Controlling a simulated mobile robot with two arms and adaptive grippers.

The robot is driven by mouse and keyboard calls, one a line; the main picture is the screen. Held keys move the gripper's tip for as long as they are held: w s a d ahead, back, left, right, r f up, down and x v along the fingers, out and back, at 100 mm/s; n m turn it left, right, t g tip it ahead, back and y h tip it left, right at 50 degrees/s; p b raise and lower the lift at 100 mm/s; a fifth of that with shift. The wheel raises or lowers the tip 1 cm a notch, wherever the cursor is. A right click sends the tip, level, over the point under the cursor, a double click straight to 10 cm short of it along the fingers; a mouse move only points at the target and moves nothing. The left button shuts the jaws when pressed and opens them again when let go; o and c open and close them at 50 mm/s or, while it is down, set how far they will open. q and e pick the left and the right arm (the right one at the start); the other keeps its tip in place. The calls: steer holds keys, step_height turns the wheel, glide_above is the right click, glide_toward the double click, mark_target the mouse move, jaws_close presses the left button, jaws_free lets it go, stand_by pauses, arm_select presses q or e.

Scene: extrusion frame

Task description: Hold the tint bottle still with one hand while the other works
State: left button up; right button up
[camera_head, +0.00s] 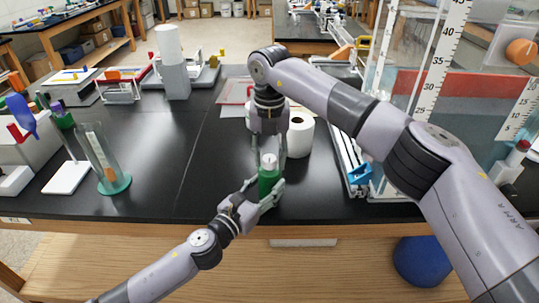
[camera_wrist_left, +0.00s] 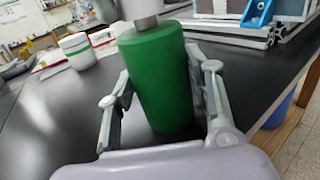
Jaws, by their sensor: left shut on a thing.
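The tint bottle, green with a pale cap (camera_head: 268,160), stands upright near the front edge of the black bench. Its green body (camera_head: 268,184) also shows large in the left wrist view (camera_wrist_left: 160,80). My left gripper (camera_head: 272,196) is shut on the body, with one finger on each side; the fingers also show in the left wrist view (camera_wrist_left: 165,105). My right gripper (camera_head: 268,146) points down from above, over the cap. Its fingers look apart, with no clear grip on the cap; the exact gap to the cap is hard to tell.
A white roll (camera_head: 300,134) stands just behind and right of the bottle. A metal frame with a blue bracket (camera_head: 360,174) lies to the right. A glass cylinder on a green base (camera_head: 115,184) stands at left. The bench left of the bottle is clear.

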steer(key=c, duration=0.8)
